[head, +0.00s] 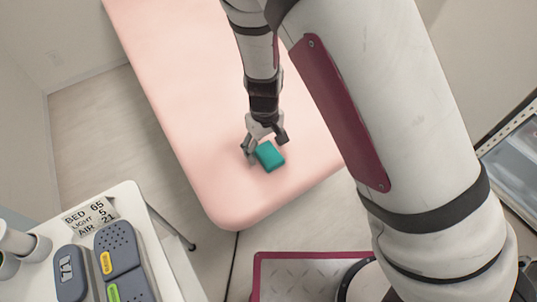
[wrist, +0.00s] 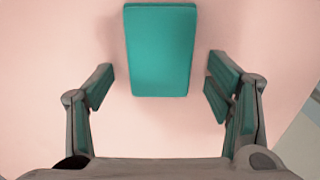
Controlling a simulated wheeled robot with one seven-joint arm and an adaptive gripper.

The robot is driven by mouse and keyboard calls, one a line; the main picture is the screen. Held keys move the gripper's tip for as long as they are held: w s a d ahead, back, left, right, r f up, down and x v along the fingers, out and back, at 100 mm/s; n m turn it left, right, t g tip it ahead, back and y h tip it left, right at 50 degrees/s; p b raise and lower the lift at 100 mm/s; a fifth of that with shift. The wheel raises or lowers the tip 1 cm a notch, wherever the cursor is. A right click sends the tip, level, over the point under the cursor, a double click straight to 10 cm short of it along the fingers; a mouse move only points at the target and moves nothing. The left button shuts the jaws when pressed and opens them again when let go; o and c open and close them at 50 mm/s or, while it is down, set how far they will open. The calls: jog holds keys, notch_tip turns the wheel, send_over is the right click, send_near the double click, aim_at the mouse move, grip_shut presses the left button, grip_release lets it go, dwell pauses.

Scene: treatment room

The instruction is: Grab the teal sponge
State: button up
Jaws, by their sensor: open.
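The teal sponge (head: 270,156) lies on the pink padded bed (head: 200,120), near its front end. In the wrist view the sponge (wrist: 160,50) is a teal rectangular block, upper middle, with its long side pointing away from me. My gripper (head: 264,145) is over the bed right at the sponge. In the wrist view my gripper (wrist: 158,92) is open, with one finger to each side of the sponge's near end. Pink surface shows between each finger and the sponge. The gripper holds nothing.
A white side table (head: 135,195) at the lower left holds grey devices (head: 115,260) and a sign (head: 90,216). The bed around the sponge is clear. A glass-fronted cabinet (head: 512,150) stands at the right. My large arm link covers much of the right side.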

jog(key=c, duration=1.2)
jog(key=shift+c, duration=0.2)
jog(key=shift+r, duration=0.1)
